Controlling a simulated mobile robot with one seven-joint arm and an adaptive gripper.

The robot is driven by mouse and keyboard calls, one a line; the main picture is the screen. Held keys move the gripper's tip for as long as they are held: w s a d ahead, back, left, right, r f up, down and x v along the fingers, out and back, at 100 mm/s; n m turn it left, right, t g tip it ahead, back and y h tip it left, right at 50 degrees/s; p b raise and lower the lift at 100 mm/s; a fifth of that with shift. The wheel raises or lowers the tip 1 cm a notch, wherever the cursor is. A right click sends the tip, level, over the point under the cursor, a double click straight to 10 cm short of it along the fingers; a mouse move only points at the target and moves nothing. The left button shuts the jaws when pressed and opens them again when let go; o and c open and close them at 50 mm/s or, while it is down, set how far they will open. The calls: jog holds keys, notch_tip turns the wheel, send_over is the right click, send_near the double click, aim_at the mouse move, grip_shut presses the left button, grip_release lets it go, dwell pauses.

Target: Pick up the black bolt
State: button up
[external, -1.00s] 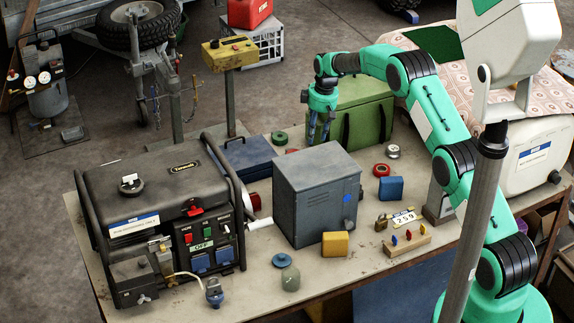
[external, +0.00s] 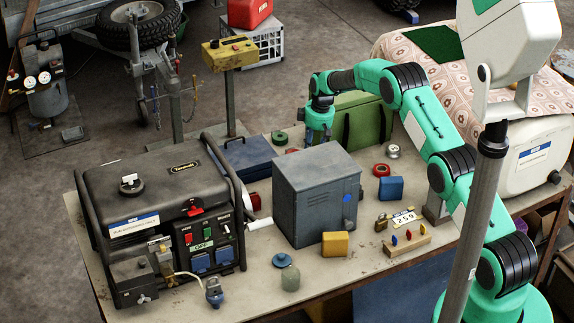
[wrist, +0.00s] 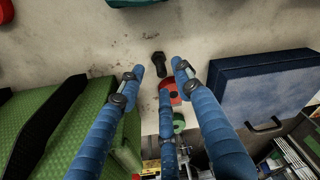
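The black bolt (wrist: 158,62) lies on the worktop in the wrist view, near the fingertips of my gripper (wrist: 158,72). My gripper has blue fingers; they are spread apart with nothing between them. The bolt shows beyond and between the two longer fingertips. In the external view my gripper (external: 318,138) points down behind the grey metal box, which hides its fingertips and the bolt.
The grey metal box (external: 315,200) stands in front of my gripper. A green bag (external: 358,122) is to its right and a blue case (external: 247,160) to its left.

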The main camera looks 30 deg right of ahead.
jog(key=shift+f, duration=0.1)
jog(key=shift+w+a+f, duration=0.1)
jog(key=shift+w+f, duration=0.05)
jog(key=shift+f, duration=0.65)
jog(key=shift+w+a+f, duration=0.1)
jog(key=shift+f, duration=0.7)
jog(key=shift+w+a+f, duration=0.1)
jog(key=shift+w+f, duration=0.05)
jog(key=shift+f, duration=0.65)
grip_shut()
